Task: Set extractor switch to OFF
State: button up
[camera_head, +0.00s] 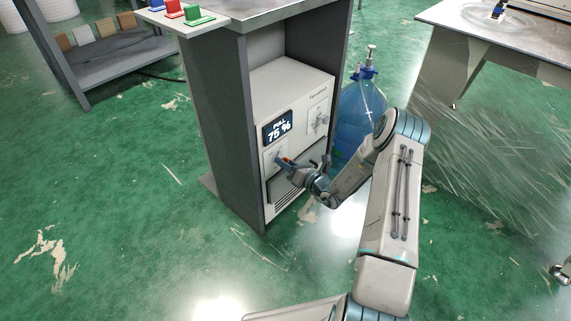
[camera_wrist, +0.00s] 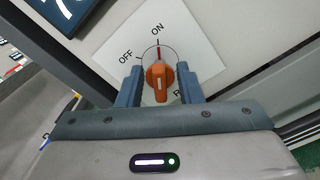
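The extractor (camera_head: 292,92) is a white unit inside a grey cabinet, with a display (camera_head: 278,129) reading "PULL 75 %". Its switch is an orange rotary knob (camera_wrist: 158,88) on a white plate (camera_wrist: 205,52) marked OFF and ON, with a third label partly hidden by my gripper. The knob's red pointer is toward ON; OFF lies to the left. My gripper (camera_wrist: 160,74) is open, with one finger on each side of the knob. A small gap shows on the left; contact on the right is unclear. In the head view my gripper (camera_head: 287,164) is at the panel's lower left.
A second control (camera_head: 318,121) sits at the panel's upper right. A vent (camera_head: 287,190) lies below. A blue water bottle (camera_head: 358,118) stands right of the cabinet, close behind my arm. Green floor is clear at left.

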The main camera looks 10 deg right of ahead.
jog(key=c, duration=0.6)
jog(key=shift+c, duration=0.2)
jog(key=shift+n, duration=0.3)
jog(key=n+p, duration=0.1)
jog(key=n, duration=0.1)
jog(key=shift+n, duration=0.4)
jog(key=n, duration=0.3)
jog(key=shift+n, duration=0.4)
jog(key=n+p, duration=0.1)
jog(key=n, duration=0.5)
jog(key=shift+f+n, duration=0.1)
jog(key=shift+n, duration=0.3)
jog(key=shift+d, duration=0.1)
jog(key=o, duration=0.6)
